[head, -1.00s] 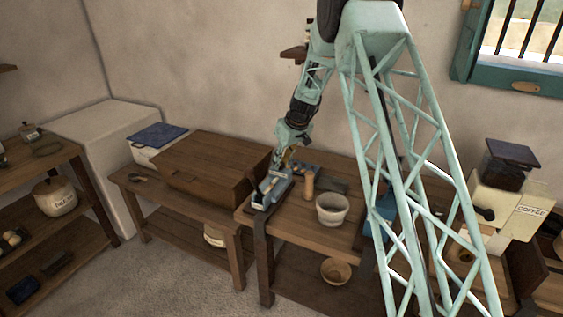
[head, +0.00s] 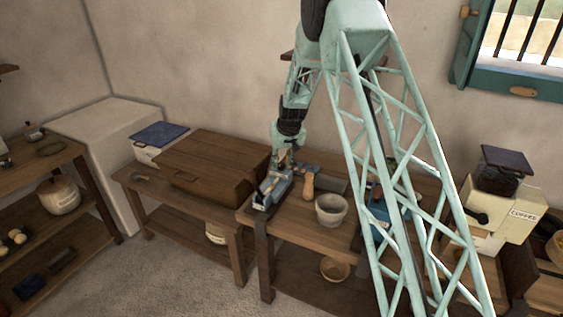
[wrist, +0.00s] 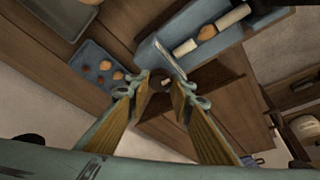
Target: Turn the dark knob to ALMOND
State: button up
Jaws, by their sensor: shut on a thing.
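A small dark round knob (wrist: 158,78) shows between my fingertips in the wrist view, beside a blue-grey device (wrist: 165,58) holding pale cylinders. No marking, ALMOND included, is legible. My gripper (wrist: 160,88) is shut on the dark knob, with a finger on each side. In the head view my gripper (head: 281,160) points down over the blue-grey device (head: 272,190) at the left end of the wooden table. The knob itself is hidden there by the gripper.
A blue tray (wrist: 92,58) with several small round pieces lies beside the gripper in the wrist view. In the head view a wooden cylinder (head: 308,186) and a pale bowl (head: 331,209) stand right of the device. A large wooden box (head: 210,165) is at left.

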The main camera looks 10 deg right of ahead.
jog(key=shift+m+h, duration=0.3)
jog(key=shift+m, duration=0.5)
jog(key=shift+a+f+m+b, duration=0.1)
jog(key=shift+m+b, duration=0.25)
jog(key=shift+m, duration=0.35)
jog(key=m+h+b, duration=0.1)
jog(key=m+b, duration=0.1)
jog(key=b, duration=0.2)
jog(key=shift+f+m+h, duration=0.1)
jog(key=shift+m+h, duration=0.2)
jog(key=shift+a+m+g+b, duration=0.1)
jog(key=shift+m+g+b, duration=0.4)
jog(key=shift+b, duration=0.75)
jog(key=shift+m+h+b, duration=0.3)
jog(key=shift+m+b, duration=0.3)
jog(key=shift+b, duration=0.3)
jog(key=shift+m+b, duration=0.5)
jog(key=shift+b, duration=0.15)
jog(key=o, duration=0.8)
jog(key=shift+o, duration=0.2)
jog(key=shift+r, duration=0.25)
